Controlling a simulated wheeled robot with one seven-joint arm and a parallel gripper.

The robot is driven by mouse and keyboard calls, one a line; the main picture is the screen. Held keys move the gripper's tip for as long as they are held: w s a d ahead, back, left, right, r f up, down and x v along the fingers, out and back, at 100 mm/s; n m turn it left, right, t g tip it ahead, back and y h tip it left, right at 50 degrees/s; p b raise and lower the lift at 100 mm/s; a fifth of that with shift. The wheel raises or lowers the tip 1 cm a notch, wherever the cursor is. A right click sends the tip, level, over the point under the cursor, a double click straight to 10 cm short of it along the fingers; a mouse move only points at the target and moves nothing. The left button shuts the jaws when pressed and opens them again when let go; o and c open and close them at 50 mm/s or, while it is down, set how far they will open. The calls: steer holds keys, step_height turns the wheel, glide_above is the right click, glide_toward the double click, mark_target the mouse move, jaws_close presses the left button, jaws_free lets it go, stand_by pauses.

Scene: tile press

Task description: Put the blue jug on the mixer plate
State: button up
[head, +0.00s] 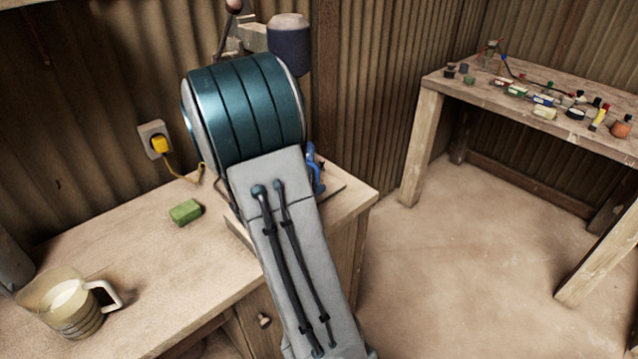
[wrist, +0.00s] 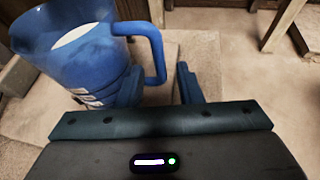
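The blue jug (wrist: 75,45), with white contents, stands at the upper left of the wrist view, its handle (wrist: 157,45) toward the right. In the head view only a blue sliver of it (head: 316,170) shows beside my arm. My gripper (wrist: 160,88) is open, its fingers apart on either side of the handle's lower part. A gap shows between the handle and the right finger. Contact with the left finger cannot be told. I cannot make out the mixer plate; my arm hides much of the bench behind it.
A clear jug (head: 72,305) with white contents and a green block (head: 185,212) stand on the left bench (head: 150,265). A yellow plug (head: 160,146) is in the wall. A machine with a dark cylinder (head: 289,45) rises behind my arm. A cluttered table (head: 440,82) stands right; floor between is clear.

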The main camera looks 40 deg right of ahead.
steer(key=s+a+r+m+y, duration=0.3)
steer(key=s+a+m+y, duration=0.3)
steer(key=s+a+m, duration=0.3)
steer(key=s+a+r+m+g+y, duration=0.1)
steer(key=s+a+r+m+y, duration=0.3)
steer(key=s+a+m+y, duration=0.3)
steer(key=s+a+m, duration=0.1)
steer(key=a+m, duration=0.4)
steer(key=a, duration=0.4)
steer(key=shift+s+a+r, duration=0.2)
steer(key=shift+s+a, duration=0.15)
